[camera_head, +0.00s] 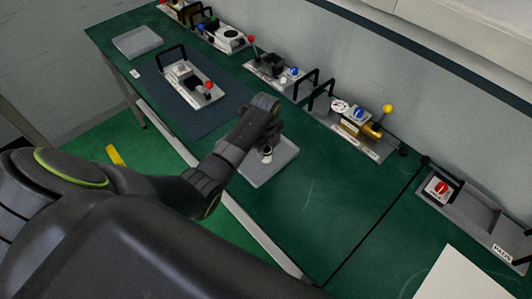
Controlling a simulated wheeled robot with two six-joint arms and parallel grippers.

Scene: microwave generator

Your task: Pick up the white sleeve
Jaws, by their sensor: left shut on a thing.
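My left gripper (268,143) is over a grey tray (272,172) near the middle of the bench. It is shut on the white sleeve (267,157), a small pale piece with a dark part that shows just below the fingers. The upper part of the sleeve is hidden by the gripper. I cannot tell whether the sleeve touches the tray. My right gripper is not in view.
A module with a black handle and red knob (207,86) sits on a dark mat (215,112). An empty tray (137,41) is at the far left. Several modules line the wall, one with a yellow knob (387,109). A box with a red button (440,188) stands right.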

